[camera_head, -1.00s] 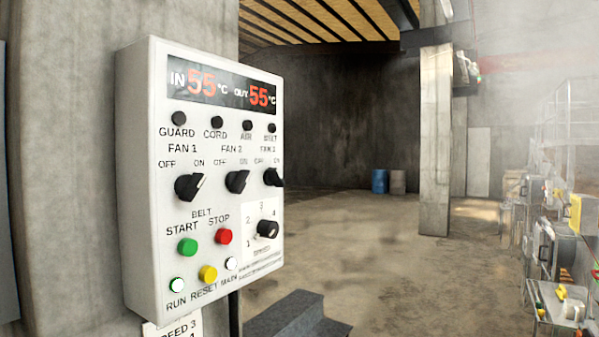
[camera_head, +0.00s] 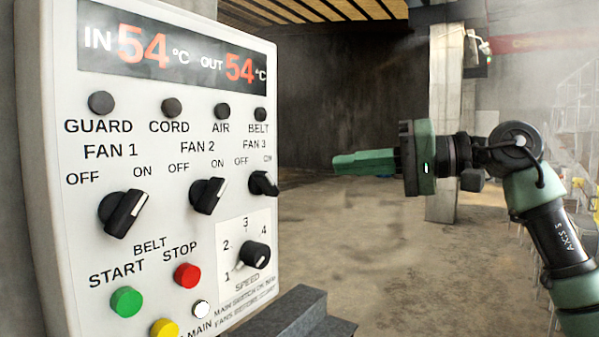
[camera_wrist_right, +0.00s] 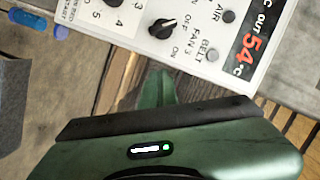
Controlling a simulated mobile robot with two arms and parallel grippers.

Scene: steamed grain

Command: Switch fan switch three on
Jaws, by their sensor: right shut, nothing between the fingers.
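The fan 3 switch (camera_head: 263,184) is a black rotary knob at the right edge of the white control panel (camera_head: 60,250). It also shows in the right wrist view (camera_wrist_right: 161,28), where its white mark points toward OFF. My right gripper (camera_head: 338,164) has green fingers, shut and empty. It hangs in the air to the right of the panel, pointing left toward the fan 3 switch, with a gap between. In the right wrist view the closed fingertips (camera_wrist_right: 158,78) lie below the knob. My left gripper is not in view.
The fan 1 knob (camera_head: 122,213) and fan 2 knob (camera_head: 208,195) point toward ON. The speed knob (camera_head: 255,255), green start button (camera_head: 126,302) and red stop button (camera_head: 187,275) lie below. A grey block (camera_head: 300,315) stands low beside the panel. Open floor lies beyond.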

